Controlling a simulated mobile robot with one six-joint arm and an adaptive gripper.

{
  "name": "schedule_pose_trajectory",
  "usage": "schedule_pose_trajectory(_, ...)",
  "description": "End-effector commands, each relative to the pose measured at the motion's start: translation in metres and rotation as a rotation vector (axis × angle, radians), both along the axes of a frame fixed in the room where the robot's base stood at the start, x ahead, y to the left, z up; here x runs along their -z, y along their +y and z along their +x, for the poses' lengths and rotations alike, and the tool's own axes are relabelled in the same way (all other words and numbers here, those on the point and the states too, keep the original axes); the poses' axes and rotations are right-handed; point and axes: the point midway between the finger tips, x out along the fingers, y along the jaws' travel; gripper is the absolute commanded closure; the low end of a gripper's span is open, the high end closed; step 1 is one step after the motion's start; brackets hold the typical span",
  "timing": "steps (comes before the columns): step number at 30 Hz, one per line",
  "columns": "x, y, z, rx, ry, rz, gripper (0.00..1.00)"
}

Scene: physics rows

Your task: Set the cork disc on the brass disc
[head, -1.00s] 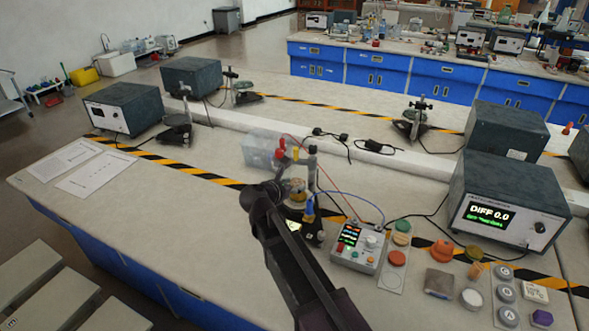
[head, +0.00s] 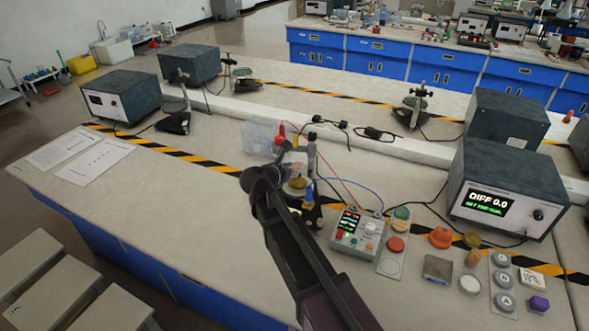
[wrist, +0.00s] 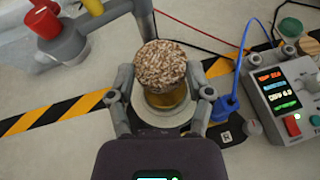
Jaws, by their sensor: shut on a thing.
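The speckled brown cork disc (wrist: 160,66) is between my gripper's two fingertips (wrist: 160,78) in the wrist view, and the gripper is shut on it. The brass disc (wrist: 168,98) shows just below the cork, partly covered by it, over a pale round plate (wrist: 172,117). The cork overlaps the brass disc in this view; I cannot tell whether they touch. In the head view my gripper (head: 297,183) is at the stand in the middle of the bench, and my arm partly hides the place.
A stand with red (wrist: 42,23) and yellow knobs is close at the left of my gripper. A control box (head: 358,232) with a blue cable is at the right. Several coloured discs and a DIFF display unit (head: 503,200) stand farther right.

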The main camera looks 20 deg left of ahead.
Motion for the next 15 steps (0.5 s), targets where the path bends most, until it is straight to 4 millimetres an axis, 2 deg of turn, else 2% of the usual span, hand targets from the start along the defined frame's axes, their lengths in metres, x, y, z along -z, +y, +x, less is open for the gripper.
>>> schedule_pose_trajectory(1, 0.007, 0.0, 0.0, 0.0, 0.0, 0.0, 0.55)
schedule_pose_trajectory(6, 0.02, 0.0, 0.0, -0.001, 0.0, 0.0, 0.55)
schedule_pose_trajectory(15, 0.035, 0.001, 0.0, -0.001, 0.0, 0.0, 0.55)
